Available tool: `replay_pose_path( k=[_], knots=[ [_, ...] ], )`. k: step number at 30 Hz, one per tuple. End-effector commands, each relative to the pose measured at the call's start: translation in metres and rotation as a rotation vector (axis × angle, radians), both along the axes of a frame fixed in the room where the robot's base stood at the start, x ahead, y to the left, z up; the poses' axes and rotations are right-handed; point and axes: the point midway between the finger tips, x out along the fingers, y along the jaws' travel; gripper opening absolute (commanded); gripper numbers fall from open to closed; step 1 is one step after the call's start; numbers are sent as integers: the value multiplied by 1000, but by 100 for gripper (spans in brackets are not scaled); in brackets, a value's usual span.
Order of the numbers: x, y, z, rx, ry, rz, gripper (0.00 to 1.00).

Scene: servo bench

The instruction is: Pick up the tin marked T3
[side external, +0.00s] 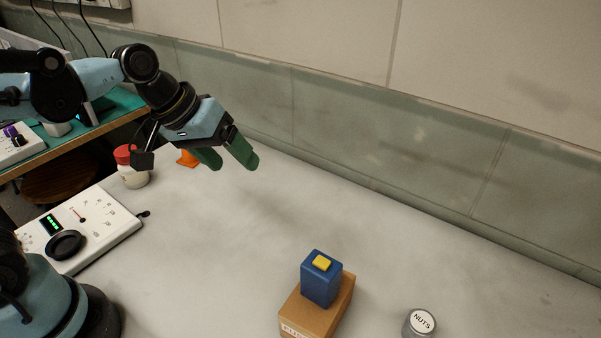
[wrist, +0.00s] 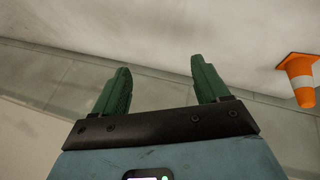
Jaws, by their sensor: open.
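No tin marked T3 can be read in either view. One round tin (side external: 421,323) at the bottom right of the side external view has a lid that reads NUTS. My gripper (side external: 231,163) is raised above the bench at the upper left, far from that tin. Its two green fingers are apart with nothing between them. In the wrist view the open fingers (wrist: 160,68) point toward bare bench and wall, and no tin shows there.
A blue block with a yellow top (side external: 320,285) stands on a cardboard box (side external: 337,312). A red-lidded jar (side external: 134,173), an orange cone (side external: 187,158) and a white control panel (side external: 105,232) are at left. The wall (side external: 400,155) bounds the back. The bench middle is clear.

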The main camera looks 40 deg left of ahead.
Motion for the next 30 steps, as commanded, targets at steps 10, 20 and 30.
replay_pose_path(
  k=[10, 20, 30],
  knots=[
    [50, -88, 2, -353, 342, 146, 74],
    [79, -172, -20, -569, 737, 250, 74],
    [81, -243, -64, -648, 1180, 313, 74]
  ],
)
